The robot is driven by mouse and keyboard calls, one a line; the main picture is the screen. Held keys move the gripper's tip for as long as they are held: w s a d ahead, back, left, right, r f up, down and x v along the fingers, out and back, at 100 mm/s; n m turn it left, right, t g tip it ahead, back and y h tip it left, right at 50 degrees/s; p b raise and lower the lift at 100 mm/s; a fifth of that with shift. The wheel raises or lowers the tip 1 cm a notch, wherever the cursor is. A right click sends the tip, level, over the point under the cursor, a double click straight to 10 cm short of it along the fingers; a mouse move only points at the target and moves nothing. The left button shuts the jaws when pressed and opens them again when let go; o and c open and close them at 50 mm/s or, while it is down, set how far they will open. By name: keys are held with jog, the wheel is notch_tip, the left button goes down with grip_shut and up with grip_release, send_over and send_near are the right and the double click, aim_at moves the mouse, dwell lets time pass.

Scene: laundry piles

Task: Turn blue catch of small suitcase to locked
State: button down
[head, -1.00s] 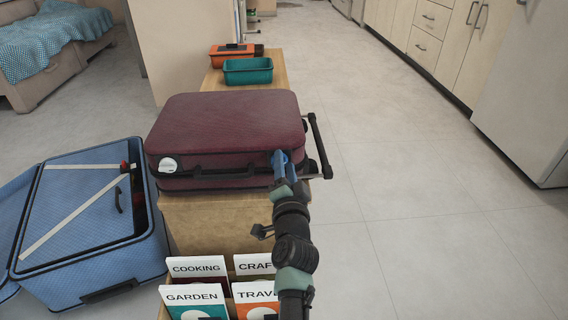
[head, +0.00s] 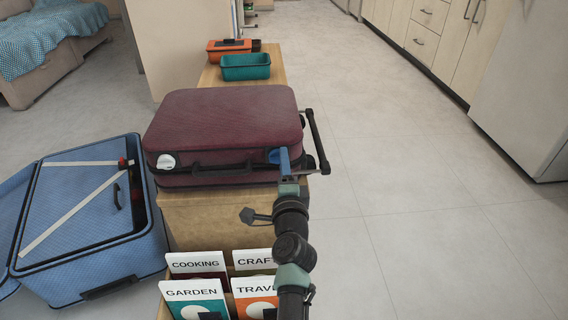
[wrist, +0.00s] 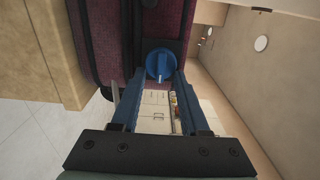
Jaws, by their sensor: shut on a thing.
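The small suitcase (head: 222,118) is dark maroon and lies flat on a wooden box, its black handle facing me. In the wrist view its side (wrist: 101,35) stands upright, with the round blue catch (wrist: 160,64) on a dark plate. A raised ridge crosses the catch's face; I cannot tell whether it is locked. My gripper (wrist: 159,78) has its two blue fingers on either side of the catch, shut on it.
An open blue suitcase (head: 85,220) lies on the floor at left. Book dividers (head: 195,262) stand in front of the wooden box (head: 215,215). A teal bin (head: 246,67) and orange bin (head: 228,46) are behind. The floor to the right is clear.

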dwell(0.4)
jog(key=shift+c, duration=2.1)
grip_release()
jog(key=s+p, duration=0.4)
jog(key=s, duration=0.9)
